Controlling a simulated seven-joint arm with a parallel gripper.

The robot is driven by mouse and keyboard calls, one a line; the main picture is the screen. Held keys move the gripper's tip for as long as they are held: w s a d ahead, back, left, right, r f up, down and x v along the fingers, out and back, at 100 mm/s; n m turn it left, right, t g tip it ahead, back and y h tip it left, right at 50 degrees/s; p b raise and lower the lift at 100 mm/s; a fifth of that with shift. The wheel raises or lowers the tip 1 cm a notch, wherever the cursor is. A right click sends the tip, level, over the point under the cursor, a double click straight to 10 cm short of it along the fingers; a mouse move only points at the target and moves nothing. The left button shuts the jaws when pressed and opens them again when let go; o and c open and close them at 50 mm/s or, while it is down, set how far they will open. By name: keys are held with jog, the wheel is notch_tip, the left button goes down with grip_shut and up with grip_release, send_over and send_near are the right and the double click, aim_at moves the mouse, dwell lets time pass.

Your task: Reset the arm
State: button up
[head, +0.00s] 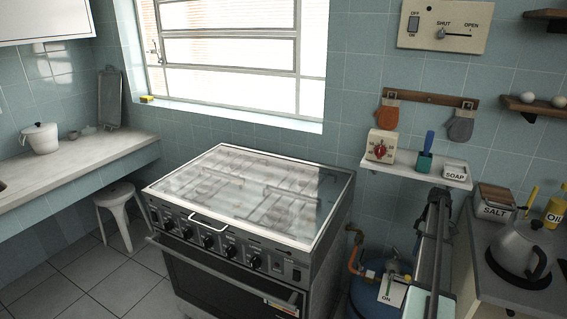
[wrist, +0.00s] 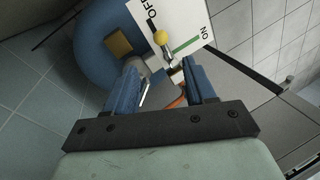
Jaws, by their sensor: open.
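My gripper (wrist: 163,66) shows in the wrist view with its two blue fingers spread apart and nothing clamped between them. Just beyond the fingertips is a valve lever with a yellow knob (wrist: 161,37). Its metal stem runs down toward the gap between the fingers; I cannot tell whether a finger touches it. In the head view my dark arm (head: 436,232) stands at the lower right, between the stove and the right counter. The fingers are not clear there.
A blue gas cylinder (wrist: 92,50) with a white ON/OFF plate (wrist: 185,22) is close to the fingers. The stove (head: 245,200) with its glass lid stands left. A shelf (head: 405,166) with a timer and soap is near my arm. A kettle (head: 522,250) sits on the right counter.

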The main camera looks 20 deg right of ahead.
jog(key=s+a+f+m+g, duration=0.15)
jog(key=s+a+f, duration=0.25)
jog(key=a+f, duration=0.65)
jog(key=s+a+f+m+g, duration=0.15)
jog(key=s+a+f, duration=0.4)
jog(key=a, duration=1.05)
jog(key=s+a+f+m+g, duration=0.15)
jog(key=s+a+f, duration=0.25)
jog(key=a+f, duration=0.7)
jog(key=s+a+f+h, duration=0.1)
jog(key=s+a+f, duration=0.2)
jog(key=s+a, duration=0.7)
jog(key=s+a+f+m+h, duration=0.1)
jog(key=s+a+f, duration=0.2)
jog(key=s+a, duration=0.7)
jog(key=shift+s+f+g+h, duration=0.15)
jog(key=shift+f+g+h, duration=0.2)
jog(key=shift+f+h, duration=0.05)
jog(key=shift+a, duration=0.1)
